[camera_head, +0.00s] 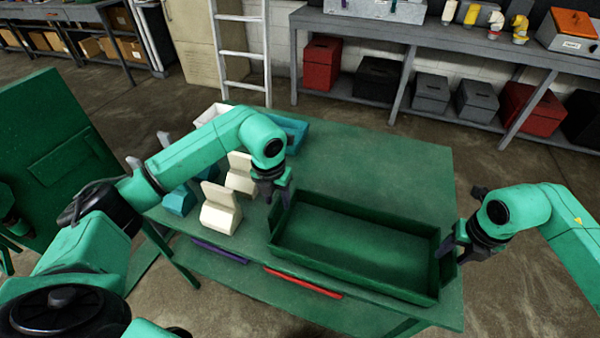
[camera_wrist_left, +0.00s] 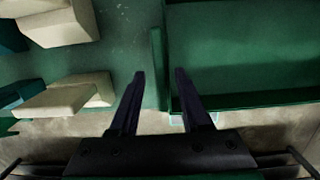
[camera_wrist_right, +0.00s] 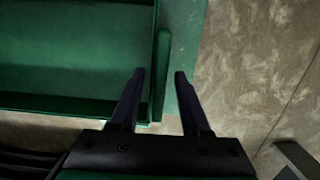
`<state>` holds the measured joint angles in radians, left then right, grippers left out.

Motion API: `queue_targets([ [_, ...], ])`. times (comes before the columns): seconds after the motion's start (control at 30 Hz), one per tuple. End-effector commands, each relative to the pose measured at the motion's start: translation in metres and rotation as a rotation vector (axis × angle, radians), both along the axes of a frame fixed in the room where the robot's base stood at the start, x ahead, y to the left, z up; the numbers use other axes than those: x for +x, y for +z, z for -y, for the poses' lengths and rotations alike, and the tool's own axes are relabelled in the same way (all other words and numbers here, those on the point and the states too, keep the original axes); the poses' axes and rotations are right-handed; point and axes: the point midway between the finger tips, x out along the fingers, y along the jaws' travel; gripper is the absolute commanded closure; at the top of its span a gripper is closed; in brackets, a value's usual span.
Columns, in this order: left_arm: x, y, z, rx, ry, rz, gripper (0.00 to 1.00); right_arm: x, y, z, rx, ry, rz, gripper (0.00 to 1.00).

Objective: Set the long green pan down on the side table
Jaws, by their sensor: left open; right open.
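The long green pan (camera_head: 370,215) sits level on the right part of the green table (camera_head: 400,160), and looks to rest on its top. My left gripper (camera_head: 279,197) is open at the pan's left end. In the left wrist view, its fingers (camera_wrist_left: 159,76) stand either side of the upright end plate (camera_wrist_left: 157,62), with gaps visible. My right gripper (camera_head: 446,246) is open at the pan's right end. In the right wrist view, its fingers (camera_wrist_right: 160,76) straddle the other end plate (camera_wrist_right: 162,62). The pan looks empty.
Cream blocks (camera_head: 220,210) and a teal block (camera_head: 179,201) stand left of the pan. A teal tray (camera_head: 294,130) is behind my left arm. Purple (camera_head: 220,250) and red (camera_head: 303,283) strips lie along the table's front edge. The table behind the pan is clear.

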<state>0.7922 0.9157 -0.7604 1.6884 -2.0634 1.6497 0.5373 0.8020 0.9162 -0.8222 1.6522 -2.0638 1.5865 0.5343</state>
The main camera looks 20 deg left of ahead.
Motion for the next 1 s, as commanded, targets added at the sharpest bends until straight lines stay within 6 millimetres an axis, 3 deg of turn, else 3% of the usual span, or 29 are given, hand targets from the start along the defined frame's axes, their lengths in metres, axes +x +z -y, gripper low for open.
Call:
queue_targets([
  [0.2, -0.006, 0.061, 0.0, 0.0, 0.0, 0.006, 0.53, 0.0, 0.0, 0.0, 0.0, 0.0, 0.0, 0.53],
  [0.33, -0.01, 0.085, 0.0, 0.0, 0.0, 0.004, 0.53, 0.0, 0.0, 0.0, 0.0, 0.0, 0.0, 0.53],
  [0.47, -0.012, 0.093, 0.0, 0.0, -0.001, 0.0, 0.53, 0.0, 0.003, 0.0, 0.0, 0.0, 0.001, 0.53],
  [0.57, -0.012, 0.093, 0.0, 0.0, -0.001, 0.0, 0.53, -0.001, 0.017, 0.0, 0.0, 0.0, 0.004, 0.53],
  [0.83, -0.011, 0.093, 0.0, 0.0, 0.0, 0.0, 0.53, -0.009, 0.088, 0.0, 0.0, 0.001, 0.007, 0.53],
  [1.0, -0.011, 0.092, 0.0, 0.0, 0.0, 0.0, 0.53, -0.014, 0.115, 0.0, 0.0, 0.0, 0.003, 0.53],
])
